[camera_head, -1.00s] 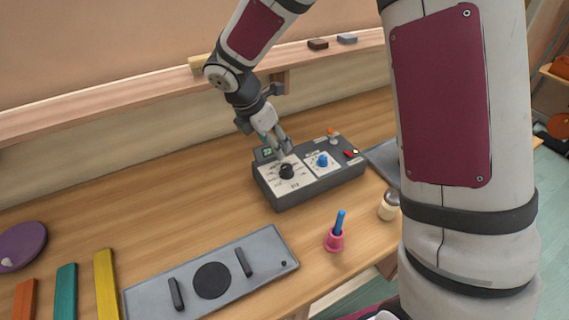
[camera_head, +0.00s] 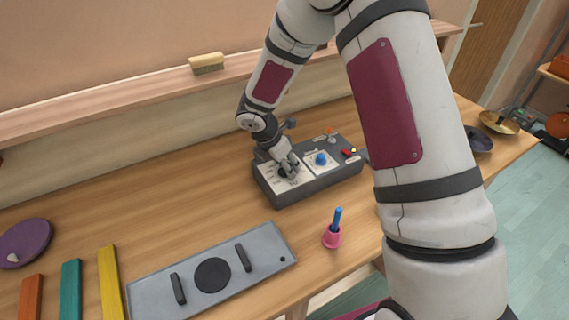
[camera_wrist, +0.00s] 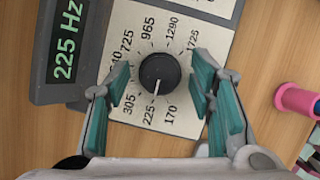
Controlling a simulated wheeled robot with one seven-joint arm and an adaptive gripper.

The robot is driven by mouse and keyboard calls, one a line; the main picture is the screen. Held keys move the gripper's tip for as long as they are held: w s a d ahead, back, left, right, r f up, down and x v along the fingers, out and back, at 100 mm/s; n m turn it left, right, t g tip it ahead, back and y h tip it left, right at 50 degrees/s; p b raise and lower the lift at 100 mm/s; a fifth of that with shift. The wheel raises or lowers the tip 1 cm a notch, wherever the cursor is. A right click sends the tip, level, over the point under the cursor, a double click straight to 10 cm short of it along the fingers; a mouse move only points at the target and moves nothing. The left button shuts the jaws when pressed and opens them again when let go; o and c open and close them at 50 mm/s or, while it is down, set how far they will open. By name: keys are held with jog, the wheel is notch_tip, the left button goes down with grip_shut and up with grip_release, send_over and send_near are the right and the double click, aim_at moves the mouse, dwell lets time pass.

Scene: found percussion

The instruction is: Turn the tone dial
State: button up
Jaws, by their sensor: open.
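The tone dial is a round black knob (camera_wrist: 160,74) on a white printed scale, seen in the wrist view. Its white pointer points down, close to the 225 mark. The green display (camera_wrist: 68,42) beside it reads 225 Hz. My gripper (camera_wrist: 163,82) is open, with one teal-padded finger on either side of the knob and a visible gap to each. In the head view my gripper (camera_head: 288,170) is over the dial end of the grey control box (camera_head: 310,187) and partly hides the black knob.
A blue knob (camera_head: 320,158) and a red switch (camera_head: 348,152) sit on the same box, right of the dial. A grey plate with two handles (camera_head: 147,296) lies at front left. Open tabletop lies left of the box.

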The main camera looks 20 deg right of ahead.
jog(key=c, duration=1.1)
jog(key=shift+w+m, duration=0.1)
jog(key=shift+m, duration=0.2)
jog(key=shift+w+m+g+b, duration=0.1)
jog(key=shift+m+g+b, duration=0.4)
jog(key=shift+m+b, duration=0.4)
jog(key=shift+m+g+b, duration=0.6)
jog(key=shift+m+b, duration=0.25)
jog(key=shift+m, duration=0.75)
